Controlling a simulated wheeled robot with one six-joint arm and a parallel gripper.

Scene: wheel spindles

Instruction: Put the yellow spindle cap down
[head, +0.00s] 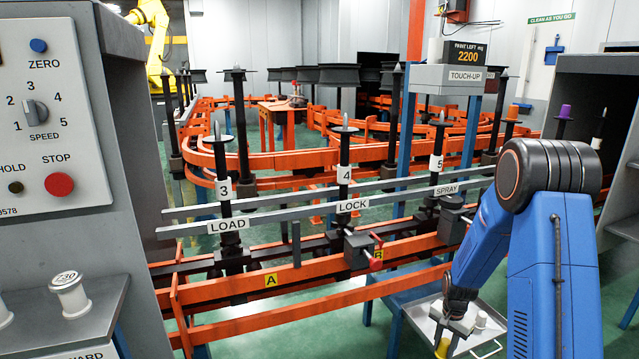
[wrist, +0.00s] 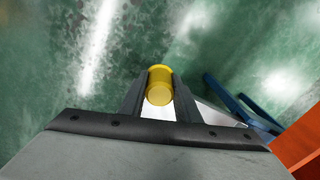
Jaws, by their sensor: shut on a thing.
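The yellow spindle cap (wrist: 159,92) is between the two dark fingers of my gripper (wrist: 160,86), which is shut on it. In the head view the cap (head: 443,348) shows as a small yellow piece below my gripper (head: 448,334), at the lower right, over or beside a pale tray (head: 490,340). In the wrist view green floor shows beyond the cap, with a pale edge partly hidden behind the fingers. I cannot tell whether the cap touches anything below it.
A white cap (head: 481,318) is on the tray. Orange rails (head: 330,267) with upright spindles (head: 344,185) run left of my arm. A grey control cabinet (head: 40,140) stands at the left, with a white spool-shaped piece (head: 70,297) on its shelf.

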